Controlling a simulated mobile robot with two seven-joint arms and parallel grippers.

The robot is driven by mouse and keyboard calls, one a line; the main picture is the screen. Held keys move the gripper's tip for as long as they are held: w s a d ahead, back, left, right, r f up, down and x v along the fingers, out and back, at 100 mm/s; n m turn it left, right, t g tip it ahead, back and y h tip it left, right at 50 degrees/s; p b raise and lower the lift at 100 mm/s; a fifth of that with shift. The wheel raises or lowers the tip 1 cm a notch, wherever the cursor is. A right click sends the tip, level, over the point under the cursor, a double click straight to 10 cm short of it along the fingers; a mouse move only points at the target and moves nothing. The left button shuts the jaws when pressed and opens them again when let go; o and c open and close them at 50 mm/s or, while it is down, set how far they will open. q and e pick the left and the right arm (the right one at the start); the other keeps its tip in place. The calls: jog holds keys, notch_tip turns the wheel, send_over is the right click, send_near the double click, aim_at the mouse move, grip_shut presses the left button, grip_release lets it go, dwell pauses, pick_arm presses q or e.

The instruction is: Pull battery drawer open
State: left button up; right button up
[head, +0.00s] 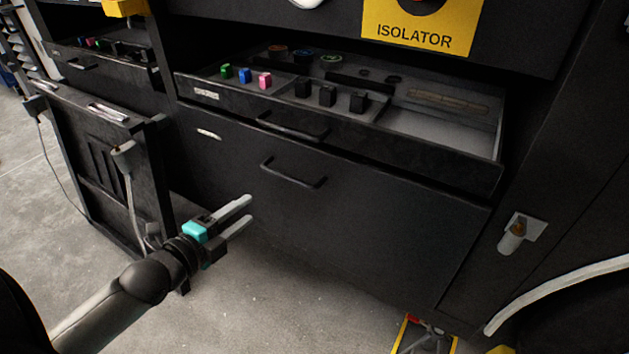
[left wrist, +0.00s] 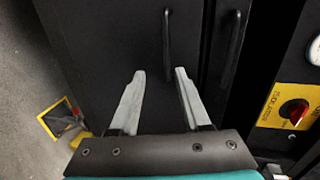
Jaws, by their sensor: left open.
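The large black lower drawer front (head: 360,225) looks shut; I take it for the battery drawer, though its small label cannot be read. Its bar handle (head: 293,173) is near the top of the front. My left gripper (head: 250,209) is open and empty, in front of the drawer, below and left of the handle in the head view. In the left wrist view the same handle (left wrist: 167,45) lies ahead, roughly in line with the gap between the open fingers (left wrist: 158,75), apart from them. My right gripper is in neither view.
A shallow upper drawer (head: 435,161) stands open above, holding small coloured and black pieces. Its handle (head: 292,127) is just above the lower one. A yellow isolator panel (head: 420,27) is above. A black crate-like unit (head: 105,165) stands left. A yellow-edged item (head: 424,335) lies on the floor.

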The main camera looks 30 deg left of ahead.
aim_at(288, 176)
pick_arm(q)
jog(key=shift+m, duration=0.3)
jog(key=b+x, duration=0.1)
jog(key=x, duration=0.3)
jog(key=b+x, duration=0.2)
jog(key=x, duration=0.3)
jog(key=d+r+b+x, duration=0.1)
jog(key=b+x, duration=0.1)
jog(key=x, duration=0.2)
jog(key=shift+w, duration=0.3)
jog(key=shift+b+x, duration=0.5)
jog(key=shift+x, duration=0.5)
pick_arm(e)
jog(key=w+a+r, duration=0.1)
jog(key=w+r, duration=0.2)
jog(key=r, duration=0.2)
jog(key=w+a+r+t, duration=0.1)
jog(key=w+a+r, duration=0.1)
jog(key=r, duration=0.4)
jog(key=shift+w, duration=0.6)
pick_arm(q)
jog(key=shift+r, duration=0.1)
jog(key=shift+c, duration=0.2)
grip_shut()
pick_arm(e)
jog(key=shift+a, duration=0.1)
